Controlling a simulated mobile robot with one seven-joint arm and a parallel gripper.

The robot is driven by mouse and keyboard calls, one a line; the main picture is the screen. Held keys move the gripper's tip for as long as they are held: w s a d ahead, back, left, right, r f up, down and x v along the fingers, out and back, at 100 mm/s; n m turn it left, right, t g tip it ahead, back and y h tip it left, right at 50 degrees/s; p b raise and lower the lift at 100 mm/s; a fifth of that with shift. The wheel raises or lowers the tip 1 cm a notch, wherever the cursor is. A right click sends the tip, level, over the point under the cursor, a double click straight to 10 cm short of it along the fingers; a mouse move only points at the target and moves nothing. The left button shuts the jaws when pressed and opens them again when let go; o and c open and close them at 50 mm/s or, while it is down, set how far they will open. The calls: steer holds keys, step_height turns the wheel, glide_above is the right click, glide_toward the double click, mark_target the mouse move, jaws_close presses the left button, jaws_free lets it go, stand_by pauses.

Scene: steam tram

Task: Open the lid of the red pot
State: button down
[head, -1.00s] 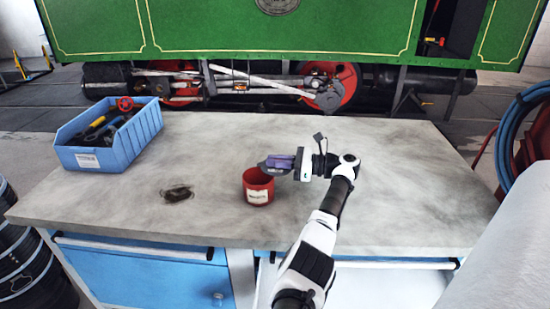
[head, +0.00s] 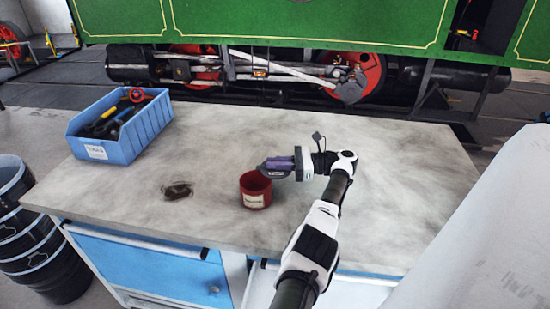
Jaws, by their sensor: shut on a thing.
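The red pot (head: 255,197) stands upright near the front middle of the grey worktop, with a pale label on its front. Its top looks open, with a dark red inside. My gripper (head: 266,167) reaches in from the right and its fingertips are at the pot's upper right rim. It is shut on a part at the pot's top. I cannot tell whether that part is the lid or the rim, because the fingers cover it. No separate lid can be made out.
A blue bin (head: 122,133) with tools stands at the worktop's back left. A dark patch or small item (head: 177,190) lies left of the pot. The worktop (head: 410,190) is clear on the right. Black buckets (head: 42,240) stand at the left on the floor.

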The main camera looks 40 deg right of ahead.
steer(key=shift+f, duration=0.1)
stand_by(0.3)
steer(key=c, duration=1.5)
jaws_free()
steer(key=shift+d, duration=0.1)
steer(key=shift+p, duration=0.35)
